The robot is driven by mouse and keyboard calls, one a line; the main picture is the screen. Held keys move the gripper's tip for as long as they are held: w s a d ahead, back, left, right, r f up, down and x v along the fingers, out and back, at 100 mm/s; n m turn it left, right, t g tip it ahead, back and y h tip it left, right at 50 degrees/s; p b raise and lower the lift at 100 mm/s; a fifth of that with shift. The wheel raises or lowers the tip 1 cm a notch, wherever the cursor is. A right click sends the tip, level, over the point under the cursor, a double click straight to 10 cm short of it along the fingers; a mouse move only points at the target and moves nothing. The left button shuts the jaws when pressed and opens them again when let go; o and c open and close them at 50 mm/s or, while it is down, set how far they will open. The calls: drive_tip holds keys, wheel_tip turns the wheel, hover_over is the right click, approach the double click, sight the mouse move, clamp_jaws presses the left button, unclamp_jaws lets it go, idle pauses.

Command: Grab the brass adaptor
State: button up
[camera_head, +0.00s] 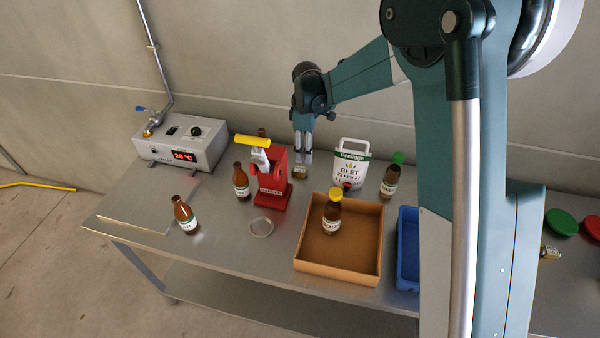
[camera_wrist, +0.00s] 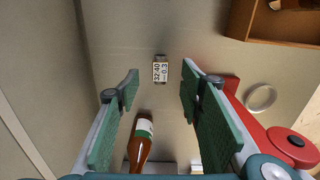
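In the wrist view the piece (camera_wrist: 160,69) shows a pale label with dark print. It appears between the tips of my gripper (camera_wrist: 160,74), with clear space on both sides. My gripper points down, open and empty, and seems a little above it.
A red press (camera_head: 273,182) and a brown bottle (camera_wrist: 140,145) are left of my gripper. A white jug (camera_head: 350,164) stands to its right. A cardboard tray (camera_head: 338,274) holding a yellow-capped bottle (camera_head: 332,214) is in front. A clear ring (camera_head: 261,227) lies near the press.

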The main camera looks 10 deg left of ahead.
sight(305, 170)
drive_tip(key=shift+f, duration=1)
drive_tip(key=shift+f, duration=0.1)
drive_tip(key=shift+f, duration=1.15)
drive_tip(key=shift+f, duration=0.15)
drive_tip(key=shift+f, duration=2.45)
drive_tip(key=shift+c, duration=0.5)
drive_tip(key=c, duration=0.9)
